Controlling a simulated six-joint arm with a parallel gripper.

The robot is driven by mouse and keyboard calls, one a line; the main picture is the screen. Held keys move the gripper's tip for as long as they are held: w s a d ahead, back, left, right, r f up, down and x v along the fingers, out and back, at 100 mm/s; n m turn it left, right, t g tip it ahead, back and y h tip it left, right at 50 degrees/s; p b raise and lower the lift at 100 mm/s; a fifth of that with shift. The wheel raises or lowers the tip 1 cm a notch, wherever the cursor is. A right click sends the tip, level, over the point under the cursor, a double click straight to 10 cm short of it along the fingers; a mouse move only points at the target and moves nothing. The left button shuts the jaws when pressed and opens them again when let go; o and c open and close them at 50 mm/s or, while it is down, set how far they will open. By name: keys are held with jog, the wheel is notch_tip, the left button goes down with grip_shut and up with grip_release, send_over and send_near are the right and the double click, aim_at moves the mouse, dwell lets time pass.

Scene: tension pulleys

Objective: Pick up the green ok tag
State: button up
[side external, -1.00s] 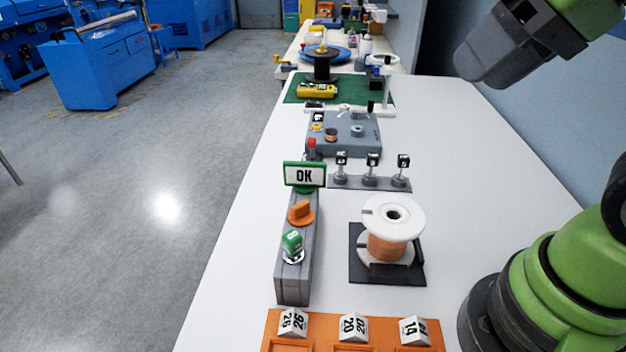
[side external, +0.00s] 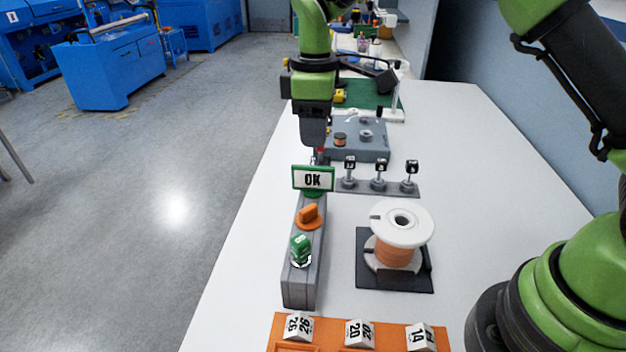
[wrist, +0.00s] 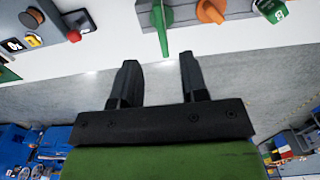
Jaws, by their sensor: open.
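The green OK tag (side external: 313,178) stands upright near the far end of a grey block (side external: 301,277), its white face with black letters towards the side camera. In the wrist view the tag (wrist: 163,32) shows nearly edge-on as a thin green strip, beyond and between my fingertips. My gripper (wrist: 158,60) is open and empty, with clear space between its two dark fingers. In the side view my gripper (side external: 316,143) points down just above and behind the tag. Its fingertips are partly hidden there, and I cannot tell the exact gap.
An orange knob (side external: 309,215) and a green marked piece (side external: 300,248) sit on the same block. A rack with black number tags (side external: 379,186) stands to the right. A copper spool (side external: 398,248) and an orange tray (side external: 262,345) are nearer. White table is free at right.

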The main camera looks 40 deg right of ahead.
aim_at(313, 166)
notch_tip(313, 166, down, 9)
jog(key=shift+a+f, duration=0.15)
jog(key=shift+f, duration=0.05)
dwell(0.3)
jog(key=shift+c, duration=0.4)
grip_shut()
